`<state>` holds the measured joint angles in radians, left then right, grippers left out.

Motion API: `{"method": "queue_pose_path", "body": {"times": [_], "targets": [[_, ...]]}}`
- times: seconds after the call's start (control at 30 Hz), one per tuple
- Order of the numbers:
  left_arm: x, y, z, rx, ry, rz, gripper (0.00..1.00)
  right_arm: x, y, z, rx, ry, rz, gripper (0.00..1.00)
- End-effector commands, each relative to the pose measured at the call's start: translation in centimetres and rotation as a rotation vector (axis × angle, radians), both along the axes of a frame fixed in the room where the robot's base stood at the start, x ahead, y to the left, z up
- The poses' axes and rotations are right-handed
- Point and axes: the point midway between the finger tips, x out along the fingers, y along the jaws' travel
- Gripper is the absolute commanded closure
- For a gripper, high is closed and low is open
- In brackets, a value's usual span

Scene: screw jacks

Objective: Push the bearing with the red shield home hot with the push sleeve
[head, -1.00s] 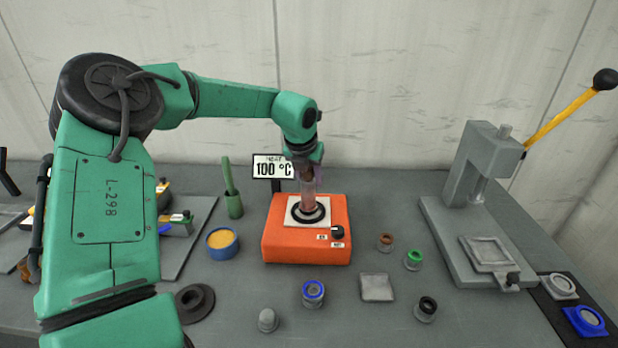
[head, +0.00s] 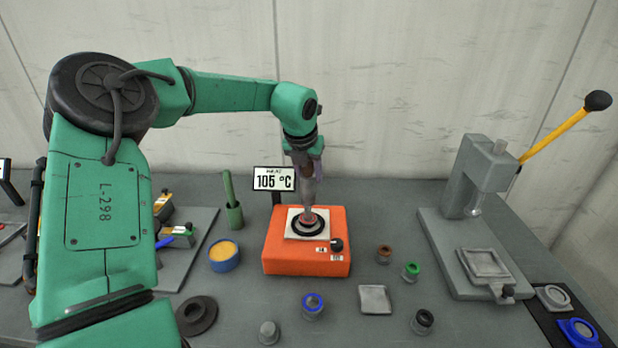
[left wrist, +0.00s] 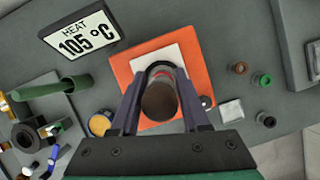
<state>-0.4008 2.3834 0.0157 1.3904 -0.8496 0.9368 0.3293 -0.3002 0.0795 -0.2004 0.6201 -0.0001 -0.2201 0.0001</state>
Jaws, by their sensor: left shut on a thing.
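My left gripper (head: 305,172) is shut on a brown-topped cylinder (left wrist: 160,100), above the orange heater (head: 285,262). The cylinder stands roughly upright, and its grey lower part reaches down toward the heater's white plate (head: 293,232). A red rim, seemingly the bearing with the red shield (head: 308,220), shows at its foot inside a black ring (head: 296,228). I cannot tell whether cylinder and bearing touch. The heat display (head: 272,179) reads 105 °C. I cannot identify the push sleeve for certain. My right gripper is not in view.
A grey press (head: 480,190) with a yellow lever stands at right. Small collars with brown (head: 384,253), green (head: 411,270), black (head: 423,320) and blue (head: 313,303) tops stand in front. A dark flanged ring (head: 196,315) and yellow-filled pot (head: 224,257) are left of the heater.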

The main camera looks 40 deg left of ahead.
Motion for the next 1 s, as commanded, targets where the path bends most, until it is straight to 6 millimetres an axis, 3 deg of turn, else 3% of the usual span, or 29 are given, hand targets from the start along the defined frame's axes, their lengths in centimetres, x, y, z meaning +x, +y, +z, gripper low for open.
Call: {"method": "queue_pose_path", "body": {"times": [0.63, 1.0], "targets": [[0.1, 0.0, 5.2, -0.001, -0.003, -0.001, 1.00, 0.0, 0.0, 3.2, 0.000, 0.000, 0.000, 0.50], [0.1, 0.0, 5.4, 0.000, -0.002, 0.000, 1.00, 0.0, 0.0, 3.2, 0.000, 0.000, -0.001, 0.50]]}}
